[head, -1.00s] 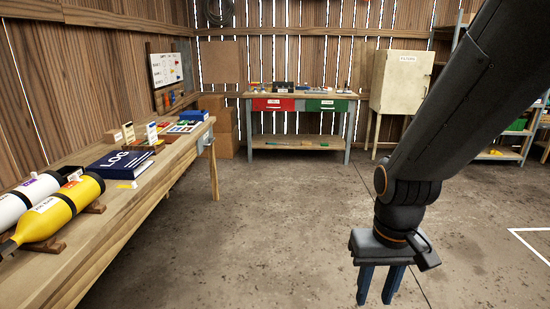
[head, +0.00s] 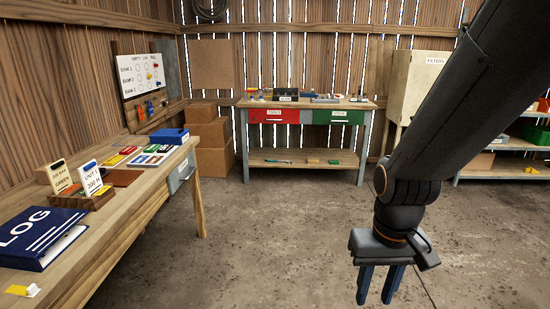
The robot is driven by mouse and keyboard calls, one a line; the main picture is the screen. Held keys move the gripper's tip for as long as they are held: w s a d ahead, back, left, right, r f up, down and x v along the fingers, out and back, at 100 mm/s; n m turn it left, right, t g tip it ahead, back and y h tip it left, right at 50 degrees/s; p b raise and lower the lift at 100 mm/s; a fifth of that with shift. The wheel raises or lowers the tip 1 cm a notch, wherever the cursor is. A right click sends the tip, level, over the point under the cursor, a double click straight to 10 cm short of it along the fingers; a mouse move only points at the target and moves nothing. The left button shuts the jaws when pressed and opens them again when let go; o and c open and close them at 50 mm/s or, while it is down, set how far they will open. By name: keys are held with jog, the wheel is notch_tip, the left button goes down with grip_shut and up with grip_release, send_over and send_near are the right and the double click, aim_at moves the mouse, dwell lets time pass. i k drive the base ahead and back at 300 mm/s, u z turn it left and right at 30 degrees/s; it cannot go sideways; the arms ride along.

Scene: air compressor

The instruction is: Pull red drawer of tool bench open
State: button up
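The tool bench (head: 305,157) stands against the back wall, with a wooden top, grey legs and a lower shelf. Its red drawer (head: 273,116) is on the left under the top and looks closed; it has a white label and a handle. A green drawer (head: 338,117) sits beside it on the right and also looks closed. My gripper (head: 378,302) hangs down at the lower right, well short of the bench and over the floor. Its two blue fingers are slightly apart with nothing visible between them.
A long wooden bench (head: 118,236) runs along the left, carrying a blue log book (head: 40,236) and card holders. Cardboard boxes (head: 212,145) stand left of the tool bench. A beige cabinet (head: 415,85) and shelves (head: 508,160) are at right. The concrete floor ahead (head: 270,235) is clear.

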aim_at(256, 116)
jog(key=i, duration=4.85)
